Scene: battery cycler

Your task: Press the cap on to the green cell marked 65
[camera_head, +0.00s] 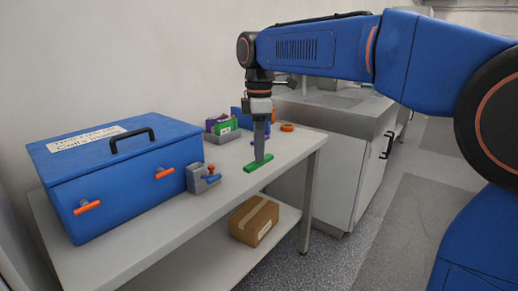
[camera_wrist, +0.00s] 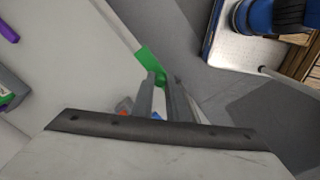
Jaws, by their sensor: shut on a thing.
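My gripper (camera_head: 261,156) points straight down over the front right part of the table. It is shut on a flat green piece (camera_head: 252,166), which lies crosswise at the fingertips, at or just above the tabletop. In the wrist view the green piece (camera_wrist: 149,61) shows beyond the two grey fingers (camera_wrist: 163,80); its held part is partly hidden. Another green cell (camera_head: 227,126) stands in a grey rack (camera_head: 222,138) at the back of the table. No number 65 is readable on either, and I cannot pick out the cap for certain.
A blue lidded box (camera_head: 120,170) with orange handles fills the table's left. Beside it is a small grey fixture (camera_head: 196,184) with blue and orange parts. An orange ring (camera_head: 287,127) lies behind my gripper. A cardboard box (camera_head: 254,220) sits on the lower shelf.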

